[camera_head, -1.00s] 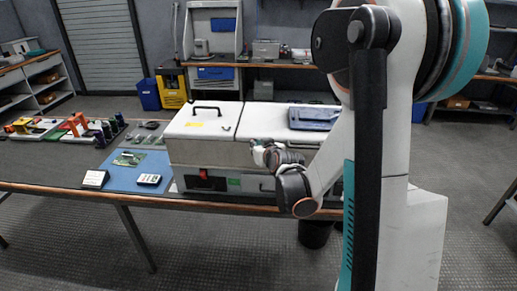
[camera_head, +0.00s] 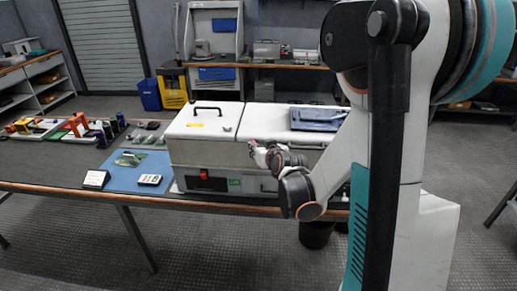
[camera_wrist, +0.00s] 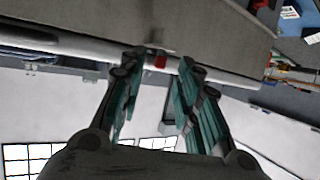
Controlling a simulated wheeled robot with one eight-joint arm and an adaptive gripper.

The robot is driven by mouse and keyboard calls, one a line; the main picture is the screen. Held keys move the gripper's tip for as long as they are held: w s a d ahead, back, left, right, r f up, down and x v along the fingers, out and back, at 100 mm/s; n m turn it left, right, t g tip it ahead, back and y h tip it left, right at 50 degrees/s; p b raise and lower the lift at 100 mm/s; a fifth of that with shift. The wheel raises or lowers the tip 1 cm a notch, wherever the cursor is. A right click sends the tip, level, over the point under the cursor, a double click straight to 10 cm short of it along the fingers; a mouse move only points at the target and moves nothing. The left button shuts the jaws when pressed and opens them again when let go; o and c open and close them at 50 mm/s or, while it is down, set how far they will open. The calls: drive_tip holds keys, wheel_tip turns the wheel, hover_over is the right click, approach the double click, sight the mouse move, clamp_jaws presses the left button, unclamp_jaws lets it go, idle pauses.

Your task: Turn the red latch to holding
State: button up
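A small red piece (camera_wrist: 160,62), which looks like the red latch, shows in the wrist view at the edge of the pale case. It lies between my fingertips in the picture, and I see no contact. My gripper (camera_wrist: 159,65) is open, its teal fingers apart and pointing at that edge. In the head view my gripper (camera_head: 258,153) is in front of the upper front of the white case (camera_head: 200,150) and hides part of it. A red block (camera_head: 204,174) in a dark panel shows lower on the case front; I cannot tell whether it is the latch.
A blue tray (camera_head: 316,119) lies on the case's right lid, and a black handle (camera_head: 206,109) stands on the left lid. A blue mat (camera_head: 135,176) with small devices lies left of the case.

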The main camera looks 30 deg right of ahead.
drive_tip(key=v, duration=1)
drive_tip(key=shift+s, duration=0.2)
